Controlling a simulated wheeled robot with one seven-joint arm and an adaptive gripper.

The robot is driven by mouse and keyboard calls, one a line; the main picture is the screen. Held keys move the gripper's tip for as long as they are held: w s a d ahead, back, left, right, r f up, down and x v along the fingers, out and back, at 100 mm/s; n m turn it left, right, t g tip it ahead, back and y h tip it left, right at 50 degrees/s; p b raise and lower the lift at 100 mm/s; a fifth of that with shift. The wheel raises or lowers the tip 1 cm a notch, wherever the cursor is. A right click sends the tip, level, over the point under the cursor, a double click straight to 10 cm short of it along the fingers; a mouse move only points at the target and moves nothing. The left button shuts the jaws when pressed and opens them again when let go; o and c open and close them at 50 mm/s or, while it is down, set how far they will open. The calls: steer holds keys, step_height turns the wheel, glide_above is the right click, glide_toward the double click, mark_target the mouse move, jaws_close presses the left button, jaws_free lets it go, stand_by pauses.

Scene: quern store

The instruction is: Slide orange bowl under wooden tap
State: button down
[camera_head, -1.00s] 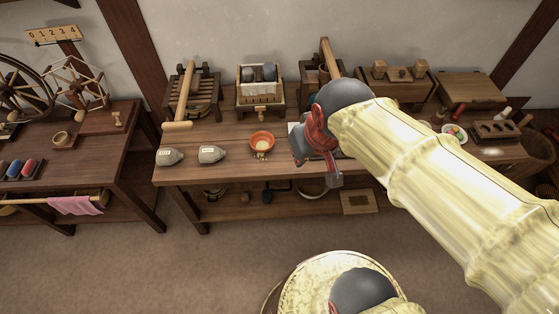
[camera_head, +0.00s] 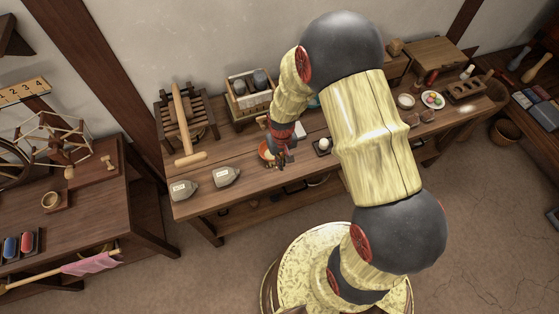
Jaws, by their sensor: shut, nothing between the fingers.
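The orange bowl (camera_head: 264,150) stands on the long wooden bench, its right part hidden behind my gripper. My gripper (camera_head: 281,164) is shut with nothing in it and points down at the bowl's right side. I cannot tell whether it touches the bowl. The wooden tap (camera_head: 262,118) is at the front of the wooden box with grey round tops (camera_head: 250,95), behind the bowl. My wrist is close to the tap in the picture. The bowl appears in front of the tap, not under it.
Two grey labelled weights (camera_head: 184,190) lie left of the bowl. A slatted wooden stand (camera_head: 185,118) with a long mallet is behind them. A white round item on a dark base (camera_head: 323,146) stands right of my gripper. My arm hides the bench's middle.

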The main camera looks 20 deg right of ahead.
step_height(320, 180, down, 8)
steer(key=shift+f+b, duration=0.1)
steer(key=shift+b, duration=0.8)
steer(key=w, duration=0.1)
steer(key=w+f, duration=0.1)
steer(key=shift+w+b, duration=0.35)
steer(key=shift+w, duration=0.05)
steer(key=shift+w+r, duration=0.15)
steer(key=shift+w, duration=0.45)
steer(key=shift+w, duration=0.15)
steer(key=w+b, duration=0.1)
steer(key=w, duration=0.7)
steer(key=shift+w, duration=0.3)
